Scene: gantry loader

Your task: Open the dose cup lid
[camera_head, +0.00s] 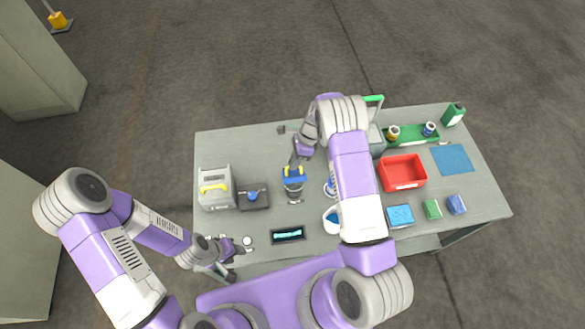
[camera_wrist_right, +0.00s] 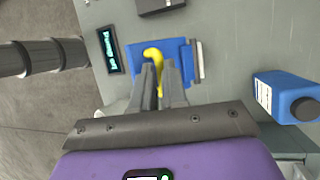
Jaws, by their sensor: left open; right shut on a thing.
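A blue lid-like piece (camera_head: 293,174) with a yellow handle is at the middle of the table, over a small greyish cup-like body (camera_head: 293,188). In the right wrist view the blue piece (camera_wrist_right: 179,50) lies beyond my fingers and the curved yellow handle (camera_wrist_right: 153,54) is at their tips. My right gripper (camera_head: 297,161) reaches down from above and is shut on the yellow handle; it also shows in the right wrist view (camera_wrist_right: 163,72). How far the lid is raised is hidden. My left gripper (camera_head: 229,261) is open and empty at the table's front left edge.
A black display (camera_head: 288,234) lies in front, and a blue bottle (camera_wrist_right: 283,97) stands nearby. A grey machine with a yellow handle (camera_head: 215,188) is at left. A red bin (camera_head: 402,172) and blue mat (camera_head: 452,159) are at right. My right arm hides part of the table.

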